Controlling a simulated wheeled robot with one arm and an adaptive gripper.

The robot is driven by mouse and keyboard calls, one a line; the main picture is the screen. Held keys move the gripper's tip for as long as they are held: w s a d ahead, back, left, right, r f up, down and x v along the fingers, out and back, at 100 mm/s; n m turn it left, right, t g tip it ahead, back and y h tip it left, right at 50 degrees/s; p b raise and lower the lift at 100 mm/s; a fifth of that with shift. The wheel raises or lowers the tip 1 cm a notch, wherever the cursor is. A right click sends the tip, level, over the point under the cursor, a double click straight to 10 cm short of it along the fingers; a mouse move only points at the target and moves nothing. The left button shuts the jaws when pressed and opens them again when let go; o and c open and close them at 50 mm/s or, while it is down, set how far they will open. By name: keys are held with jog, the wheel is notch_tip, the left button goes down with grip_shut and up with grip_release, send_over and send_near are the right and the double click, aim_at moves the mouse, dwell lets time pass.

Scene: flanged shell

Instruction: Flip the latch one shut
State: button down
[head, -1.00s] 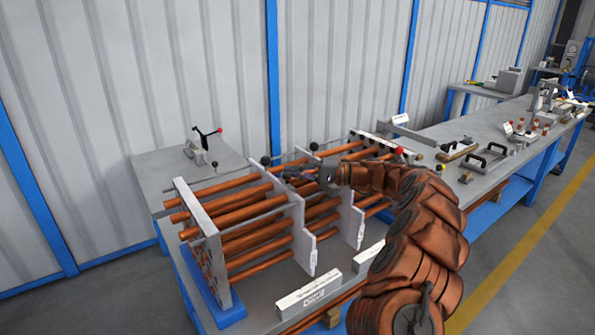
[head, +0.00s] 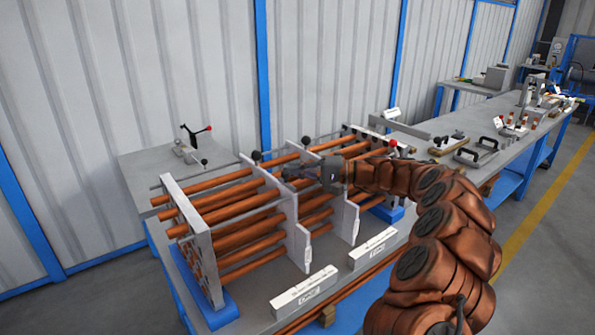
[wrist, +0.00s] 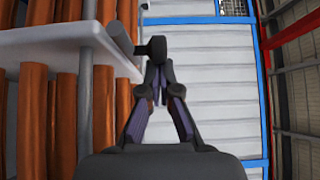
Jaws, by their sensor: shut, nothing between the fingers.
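My gripper (head: 290,172) is at the top of the rack of copper tubes (head: 240,208), just right of a latch knob. In the wrist view its fingers (wrist: 157,72) converge to shut tips with nothing between them. A dark T-shaped latch part (wrist: 150,48) shows just beyond the tips; I cannot tell whether they touch. In the head view a black knob (head: 256,156) stands at the rack's top edge, and a second black knob (head: 305,141) stands further right. A red knob (head: 392,143) is at the far end. No label shows which is latch one.
White upright plates (head: 292,225) cross the tubes; a plate edge (wrist: 60,42) is close left of the gripper. A toggle clamp (head: 186,152) stands on the table behind. White labelled blocks (head: 305,290) lie in front. A long bench with tools is at the right.

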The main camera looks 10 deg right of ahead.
jog(key=shift+s, duration=0.1)
jog(key=v, duration=1)
jog(key=shift+p, duration=0.3)
